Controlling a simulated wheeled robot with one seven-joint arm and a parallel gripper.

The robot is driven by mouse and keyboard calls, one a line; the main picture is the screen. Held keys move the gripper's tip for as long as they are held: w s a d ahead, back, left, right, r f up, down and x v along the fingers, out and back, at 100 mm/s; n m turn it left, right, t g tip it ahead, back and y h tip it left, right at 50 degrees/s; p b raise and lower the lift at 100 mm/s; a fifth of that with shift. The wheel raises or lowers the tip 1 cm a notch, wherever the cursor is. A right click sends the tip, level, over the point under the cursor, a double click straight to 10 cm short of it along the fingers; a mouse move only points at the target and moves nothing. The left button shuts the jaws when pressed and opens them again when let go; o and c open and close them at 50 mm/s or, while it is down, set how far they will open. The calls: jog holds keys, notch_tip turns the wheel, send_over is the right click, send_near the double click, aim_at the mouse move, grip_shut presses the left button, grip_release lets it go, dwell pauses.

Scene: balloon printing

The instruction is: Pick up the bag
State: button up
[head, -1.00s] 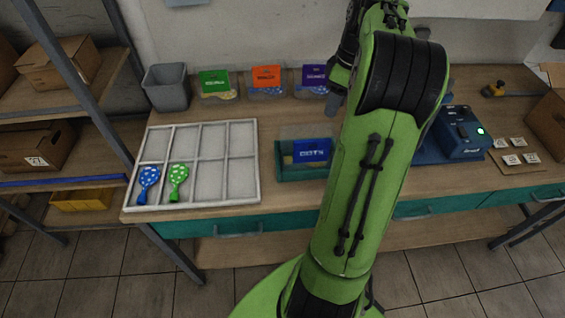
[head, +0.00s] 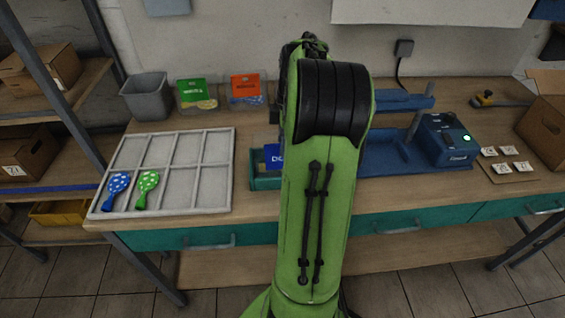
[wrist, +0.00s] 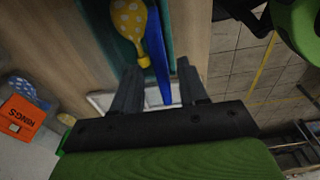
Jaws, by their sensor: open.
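A blue-labelled bag (head: 273,157) stands in a teal tray (head: 262,184) on the workbench, partly hidden behind my arm in the head view. In the wrist view the blue label is nearly edge-on as a long blue strip (wrist: 157,60), beside a yellow balloon with white dots (wrist: 130,20). My gripper (wrist: 159,82) is open and empty. The blue strip runs between its two fingers, and I cannot tell if they touch it. In the head view my arm hides the gripper.
A white compartment tray (head: 190,204) holds a blue balloon (head: 116,187) and a green balloon (head: 146,186). Green (head: 197,92) and orange (head: 245,90) labelled bags stand at the back beside a grey bin (head: 147,96). A blue machine (head: 445,140) is on the right.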

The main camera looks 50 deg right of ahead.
notch_tip(320, 180, down, 5)
jog(key=shift+w+a+b, duration=0.1)
jog(key=shift+a+b, duration=0.05)
jog(key=shift+b, duration=0.65)
jog(key=shift+r, duration=0.1)
grip_shut()
